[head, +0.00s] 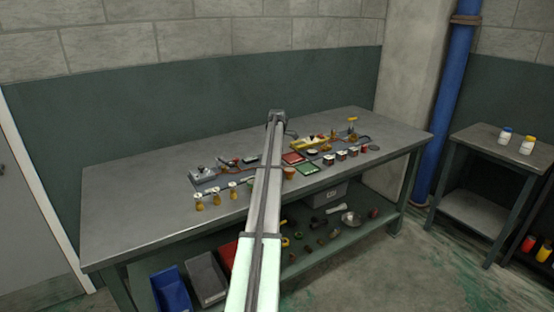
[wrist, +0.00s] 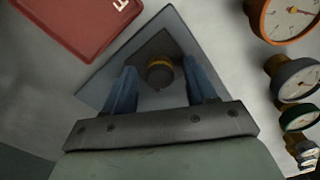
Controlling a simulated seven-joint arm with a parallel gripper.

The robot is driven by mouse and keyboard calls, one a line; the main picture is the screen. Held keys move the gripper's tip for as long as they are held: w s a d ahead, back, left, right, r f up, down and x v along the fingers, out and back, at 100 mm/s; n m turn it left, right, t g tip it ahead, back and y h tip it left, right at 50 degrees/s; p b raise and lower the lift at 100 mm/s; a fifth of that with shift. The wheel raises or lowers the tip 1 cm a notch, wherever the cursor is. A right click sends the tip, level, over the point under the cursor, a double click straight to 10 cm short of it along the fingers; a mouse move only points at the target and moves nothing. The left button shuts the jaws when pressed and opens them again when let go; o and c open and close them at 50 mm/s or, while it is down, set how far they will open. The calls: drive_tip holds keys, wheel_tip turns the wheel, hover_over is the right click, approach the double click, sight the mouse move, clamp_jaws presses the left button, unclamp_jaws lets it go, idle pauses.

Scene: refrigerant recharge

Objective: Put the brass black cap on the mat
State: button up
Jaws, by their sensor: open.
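My gripper (wrist: 159,68) is open, with its two blue fingers apart on either side of a small round cap (wrist: 160,75). The cap has a brass-coloured band and a dark top. It stands over a grey square mat (wrist: 172,22), with a dark patch, perhaps shadow, around it. It appears to rest on the mat, and gaps show between it and both fingers. In the head view my arm reaches over the bench and hides the cap; the fingers cannot be made out there.
A red flat case (wrist: 80,25) lies at upper left in the wrist view. An orange-rimmed gauge (wrist: 290,18) and several smaller gauges line the right. The bench (head: 130,215) has several tools and parts at its middle and right; its left end is clear.

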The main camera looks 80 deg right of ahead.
wheel_tip(320, 180, up, 12)
drive_tip(key=shift+r, duration=0.2)
idle(0.4)
idle(0.5)
